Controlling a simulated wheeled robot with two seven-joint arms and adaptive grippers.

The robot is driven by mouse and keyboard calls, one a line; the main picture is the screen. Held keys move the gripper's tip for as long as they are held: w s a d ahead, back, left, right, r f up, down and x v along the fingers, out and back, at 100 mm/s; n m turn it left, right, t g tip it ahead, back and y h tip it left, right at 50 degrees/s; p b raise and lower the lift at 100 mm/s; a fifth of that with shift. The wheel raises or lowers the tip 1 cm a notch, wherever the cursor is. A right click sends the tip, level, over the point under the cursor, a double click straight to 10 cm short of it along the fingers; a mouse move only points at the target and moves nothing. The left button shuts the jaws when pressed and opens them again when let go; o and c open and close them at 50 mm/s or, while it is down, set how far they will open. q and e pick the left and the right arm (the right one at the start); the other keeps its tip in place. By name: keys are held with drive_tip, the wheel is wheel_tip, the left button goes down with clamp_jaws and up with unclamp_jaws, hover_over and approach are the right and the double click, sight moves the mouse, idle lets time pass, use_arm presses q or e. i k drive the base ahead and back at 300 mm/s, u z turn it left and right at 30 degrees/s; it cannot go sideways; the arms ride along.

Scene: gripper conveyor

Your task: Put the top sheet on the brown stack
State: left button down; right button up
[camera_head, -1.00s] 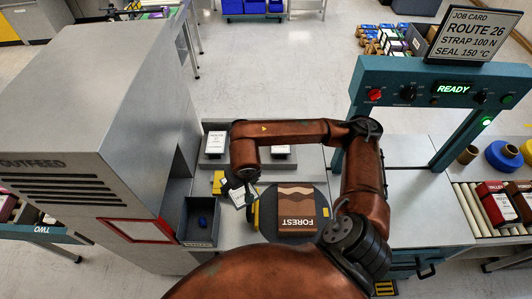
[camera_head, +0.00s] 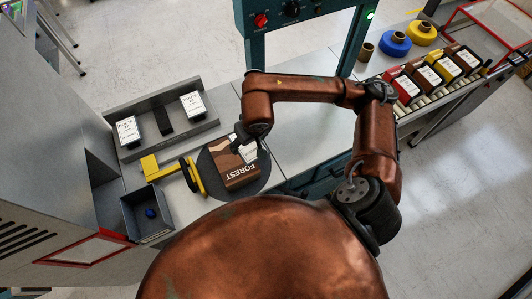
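The brown stack (camera_head: 238,177), printed FOREST, sits on a dark round plate (camera_head: 262,178). My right gripper (camera_head: 246,143) is over its far edge. A white sheet (camera_head: 249,152) shows just under the gripper, over the far right part of the stack. The fingers are small, dark and partly hidden, so I cannot tell whether they grip the sheet or whether it rests on the stack. Two white printed stacks of sheets stand in a grey tray (camera_head: 165,128), one at the left (camera_head: 127,131) and one at the right (camera_head: 193,105). My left gripper is not in view.
A yellow device (camera_head: 193,178) stands just left of the plate. A grey bin (camera_head: 147,213) with a blue item is nearer left. A teal frame (camera_head: 300,25) rises behind. Coloured packs (camera_head: 446,69) lie on rollers at the right. The grey bench right of the plate is clear.

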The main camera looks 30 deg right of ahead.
sight(234, 157)
drive_tip(key=z, duration=2.25)
drive_tip(key=k, duration=1)
drive_tip(key=u, duration=1.9)
drive_tip(key=i, duration=0.5)
